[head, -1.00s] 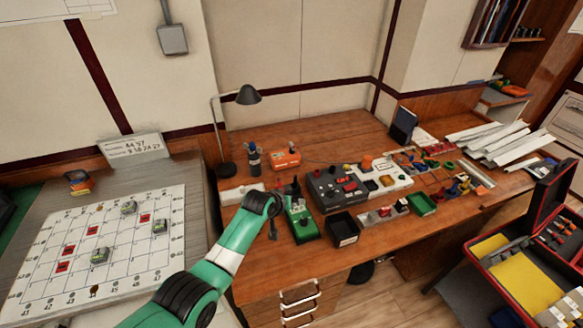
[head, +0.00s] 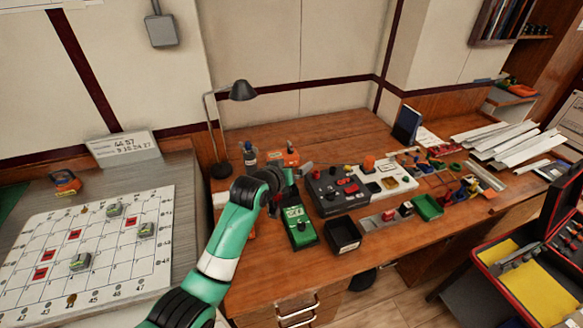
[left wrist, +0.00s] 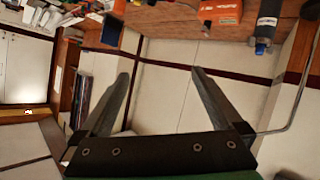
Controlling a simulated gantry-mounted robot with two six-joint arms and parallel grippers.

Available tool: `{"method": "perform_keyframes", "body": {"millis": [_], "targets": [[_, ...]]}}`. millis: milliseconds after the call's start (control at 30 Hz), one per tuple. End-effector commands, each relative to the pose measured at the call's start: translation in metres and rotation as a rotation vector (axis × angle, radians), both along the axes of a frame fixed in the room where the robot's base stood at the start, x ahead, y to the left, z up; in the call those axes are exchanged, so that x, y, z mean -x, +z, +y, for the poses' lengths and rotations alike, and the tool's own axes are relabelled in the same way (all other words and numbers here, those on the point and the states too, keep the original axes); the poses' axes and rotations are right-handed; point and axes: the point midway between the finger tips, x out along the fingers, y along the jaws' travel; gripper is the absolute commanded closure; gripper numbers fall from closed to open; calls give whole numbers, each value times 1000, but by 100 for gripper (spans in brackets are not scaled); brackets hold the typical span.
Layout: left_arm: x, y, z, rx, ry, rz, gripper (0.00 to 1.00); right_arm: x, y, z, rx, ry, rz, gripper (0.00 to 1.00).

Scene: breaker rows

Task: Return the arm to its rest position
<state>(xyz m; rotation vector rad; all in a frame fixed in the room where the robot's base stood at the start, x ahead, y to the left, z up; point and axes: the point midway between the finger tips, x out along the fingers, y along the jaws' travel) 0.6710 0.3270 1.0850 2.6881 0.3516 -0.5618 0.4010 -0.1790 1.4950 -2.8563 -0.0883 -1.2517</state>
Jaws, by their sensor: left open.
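My left arm, green with black joints, reaches in from the bottom of the head view. Its left gripper (head: 305,168) is small there, above the workbench (head: 272,264) and partly hidden by the wrist. The left wrist view, which is upside down, shows the left gripper's two fingers (left wrist: 161,74) spread apart, with nothing between them. They point toward the pale wall panels (left wrist: 165,105). My right gripper is in neither view.
A green box (head: 298,226), a black bin (head: 343,234) and a dark control box (head: 336,190) stand near the gripper. A desk lamp (head: 243,91) stands behind. The numbered grid board (head: 112,262) lies at left, a red case (head: 500,245) at right.

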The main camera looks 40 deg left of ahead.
Motion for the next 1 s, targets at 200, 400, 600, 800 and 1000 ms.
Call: {"method": "perform_keyframes", "body": {"millis": [200,400,600,800,1000], "targets": [[0,0,0,0,1,1,0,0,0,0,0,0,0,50],[-2,8,-9,0,-12,1,0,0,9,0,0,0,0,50],[-5,105,-62,-20,-91,-145,0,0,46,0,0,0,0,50],[33,269,-113,-93,-171,-484,0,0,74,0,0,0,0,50],[128,414,-145,-202,-209,-856,0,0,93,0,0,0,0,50]]}}
